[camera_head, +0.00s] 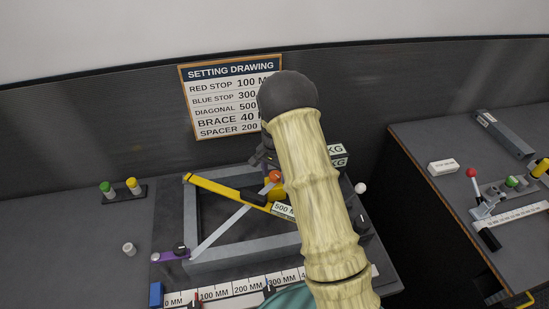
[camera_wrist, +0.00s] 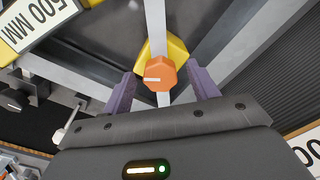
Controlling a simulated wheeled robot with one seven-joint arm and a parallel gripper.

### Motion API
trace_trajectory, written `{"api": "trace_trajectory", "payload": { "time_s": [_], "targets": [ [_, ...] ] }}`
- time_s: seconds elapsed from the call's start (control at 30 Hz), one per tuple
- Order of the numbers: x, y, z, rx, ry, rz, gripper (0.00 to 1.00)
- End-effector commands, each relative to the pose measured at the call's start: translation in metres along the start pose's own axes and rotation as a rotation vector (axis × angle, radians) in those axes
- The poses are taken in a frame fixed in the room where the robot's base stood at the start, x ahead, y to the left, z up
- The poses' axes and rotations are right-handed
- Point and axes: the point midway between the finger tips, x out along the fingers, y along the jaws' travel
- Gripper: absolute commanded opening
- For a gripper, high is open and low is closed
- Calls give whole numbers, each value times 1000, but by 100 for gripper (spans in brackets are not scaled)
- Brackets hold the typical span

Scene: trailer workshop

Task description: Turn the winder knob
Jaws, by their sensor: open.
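An orange knob (camera_wrist: 160,73) with a pale line across its face sits on a yellow mount (camera_wrist: 178,52) on a grey diagonal bar; I take it to be the winder knob. In the head view the knob (camera_head: 275,176) shows at the upper end of the pale diagonal bar (camera_head: 232,222). My gripper (camera_wrist: 162,78) is open. Its purple fingers stand on either side of the knob, with a gap on each side. How far the fingers reach down beside it is hard to tell. In the head view my arm hides most of the gripper.
A grey frame (camera_head: 190,215) surrounds the bar, with a yellow arm (camera_head: 222,190) and a "500 MM" label (camera_wrist: 35,18). A ruler (camera_head: 215,294) runs along the front. A setting drawing (camera_head: 222,97) hangs behind. The bench at left is mostly clear. Another bench (camera_head: 440,210) stands right.

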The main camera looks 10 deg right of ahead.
Motion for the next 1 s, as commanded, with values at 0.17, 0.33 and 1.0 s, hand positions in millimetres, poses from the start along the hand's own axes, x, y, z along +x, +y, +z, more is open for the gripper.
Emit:
{"api": "trace_trajectory", "payload": {
  "time_s": [0.17, 0.33, 1.0],
  "targets": [
    [-22, -1, 0, 0, 3, -3, 59],
    [-55, -1, 0, -1, 4, -5, 59],
    [-168, 0, 0, 0, 1, -2, 59]
  ]
}}
